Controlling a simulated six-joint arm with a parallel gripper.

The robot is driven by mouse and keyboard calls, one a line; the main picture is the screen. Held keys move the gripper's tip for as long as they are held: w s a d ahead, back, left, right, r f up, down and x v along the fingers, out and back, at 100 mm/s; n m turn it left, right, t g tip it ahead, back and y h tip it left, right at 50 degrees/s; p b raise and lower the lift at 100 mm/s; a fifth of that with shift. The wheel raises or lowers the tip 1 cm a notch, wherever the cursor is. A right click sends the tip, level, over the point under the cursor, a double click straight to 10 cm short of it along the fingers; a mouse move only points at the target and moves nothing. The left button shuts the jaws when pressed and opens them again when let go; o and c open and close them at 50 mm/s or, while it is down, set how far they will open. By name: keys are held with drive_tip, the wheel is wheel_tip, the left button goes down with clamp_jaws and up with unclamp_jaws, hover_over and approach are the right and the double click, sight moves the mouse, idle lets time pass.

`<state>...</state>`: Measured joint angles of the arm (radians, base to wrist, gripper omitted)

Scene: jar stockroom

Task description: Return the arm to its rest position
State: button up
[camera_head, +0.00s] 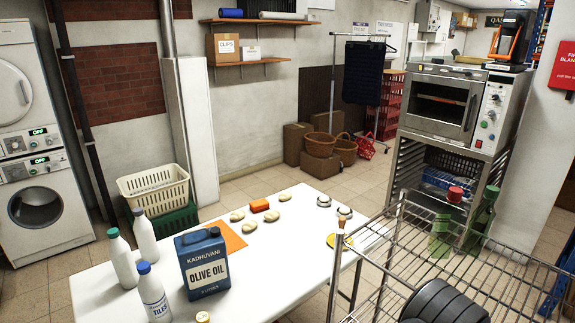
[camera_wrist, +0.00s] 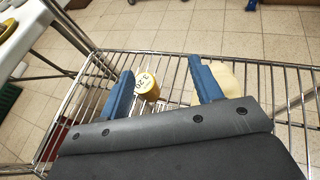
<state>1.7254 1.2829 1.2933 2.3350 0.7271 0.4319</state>
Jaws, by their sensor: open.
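My gripper (camera_wrist: 162,68) is in the wrist view, its two blue fingers spread apart and open. In that picture, a small jar (camera_wrist: 148,86) with a yellowish, marked top shows between the fingers, nearer the left one. It appears apart from both fingers; I cannot tell how far below them it is. A cream object (camera_wrist: 228,82) shows behind the right finger, partly hidden by it. I cannot pick out my gripper in the head view.
A wire rack (camera_wrist: 270,70) lies under my gripper; a wire trolley (camera_head: 480,250) stands at right in the head view, with green bottles (camera_head: 482,215) and a dark ribbed object (camera_head: 440,302). A white table (camera_head: 285,255) holds an olive oil can (camera_head: 203,265), white bottles (camera_head: 120,258) and several small items.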

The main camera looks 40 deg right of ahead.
drive_tip(key=s+r, duration=0.1)
drive_tip(key=s+a+r, duration=0.1)
drive_tip(key=s, duration=0.1)
drive_tip(key=s+a+r, duration=0.1)
drive_tip(key=shift+s, duration=0.2)
drive_tip(key=w+a+f+n+t+y, duration=0.1)
drive_tip(key=w+a+f+n+t, duration=0.1)
drive_tip(key=w+a, duration=0.75)
drive_tip(key=w+a+f+n+t+y, duration=0.15)
drive_tip(key=w+a, duration=0.45)
drive_tip(key=w, duration=0.7)
drive_tip(key=w+a+r, duration=0.7)
drive_tip(key=w+a, duration=0.2)
drive_tip(key=w, duration=0.1)
drive_tip(key=shift+n+t, duration=0.35)
